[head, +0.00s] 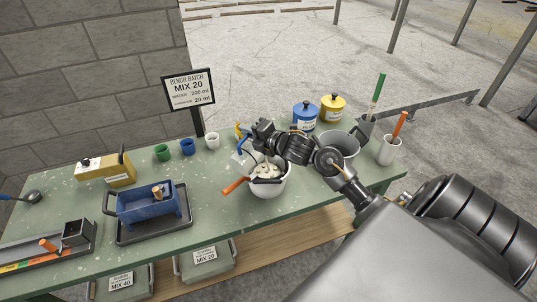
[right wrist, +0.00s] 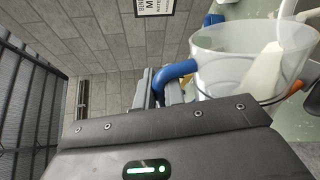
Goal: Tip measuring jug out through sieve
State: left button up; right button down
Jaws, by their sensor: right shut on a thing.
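My right gripper (head: 258,138) is shut on the blue handle of the clear measuring jug (head: 242,158), above the back left of the white bucket. In the right wrist view the jug (right wrist: 225,62) and its blue handle (right wrist: 177,72) show close up. A sieve (head: 266,173) with an orange handle (head: 235,185) lies over the mouth of the white bucket (head: 266,191). The jug looks tilted in the head view; I cannot tell whether anything pours from it. My gripper and arm hide part of the jug. My left gripper is not in view.
Blue (head: 304,116) and yellow (head: 333,108) lidded pots stand behind my right arm. A grey bucket (head: 341,149) and a white cup (head: 388,151) stand to the right. Small cups (head: 187,147), a sign (head: 189,90) and a blue tub (head: 148,205) on a dark tray are left.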

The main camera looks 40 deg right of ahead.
jog(key=shift+w+d+r+m, duration=0.15)
jog(key=shift+d+m, duration=0.1)
jog(key=shift+d, duration=0.2)
jog(key=shift+w+d+r+m, duration=0.15)
jog(key=shift+d+m, duration=0.1)
jog(key=shift+d, duration=0.15)
dwell(0.5)
